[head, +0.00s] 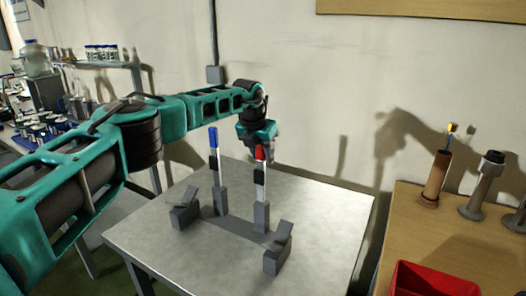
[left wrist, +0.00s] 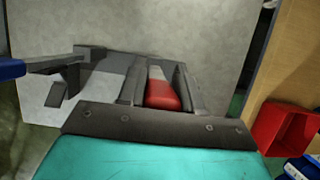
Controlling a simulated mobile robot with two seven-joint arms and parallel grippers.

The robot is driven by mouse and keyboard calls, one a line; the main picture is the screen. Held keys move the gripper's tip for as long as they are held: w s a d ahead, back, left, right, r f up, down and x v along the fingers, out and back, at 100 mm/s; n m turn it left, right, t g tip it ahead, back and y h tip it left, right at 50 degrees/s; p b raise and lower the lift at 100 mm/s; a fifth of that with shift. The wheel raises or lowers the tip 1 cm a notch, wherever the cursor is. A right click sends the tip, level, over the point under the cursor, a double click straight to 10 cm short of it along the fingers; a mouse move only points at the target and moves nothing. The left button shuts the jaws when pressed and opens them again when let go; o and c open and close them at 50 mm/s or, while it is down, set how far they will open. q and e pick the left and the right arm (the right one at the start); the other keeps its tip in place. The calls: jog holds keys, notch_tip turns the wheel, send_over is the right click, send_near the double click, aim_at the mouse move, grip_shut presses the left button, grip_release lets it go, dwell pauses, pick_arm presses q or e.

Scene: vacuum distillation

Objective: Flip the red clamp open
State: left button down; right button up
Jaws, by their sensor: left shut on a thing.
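The red clamp (head: 260,153) stands upright on the right side of a grey fixture (head: 236,228) on the metal table. It has a red tip over a white and black shaft. My left gripper (head: 259,146) reaches it from above and is shut on its red tip. In the left wrist view the red tip (left wrist: 161,94) lies between the two dark fingers (left wrist: 158,86). A similar blue clamp (head: 213,142) stands upright to the left; its blue tip (left wrist: 10,69) shows at the left wrist view's edge. My right gripper is not in view.
The metal table (head: 322,212) is bare around the fixture. At right, a wooden table (head: 470,240) bears a red bin (head: 430,281) and upright holders (head: 435,178). A shelf with small jars (head: 100,54) stands at the back left.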

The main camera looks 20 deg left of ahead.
pick_arm(q)
jog(key=c, duration=0.8)
grip_release()
jog(key=shift+w+f, duration=0.1)
jog(key=shift+c, duration=0.2)
jog(key=b+v, duration=0.1)
jog(key=v, duration=1.2)
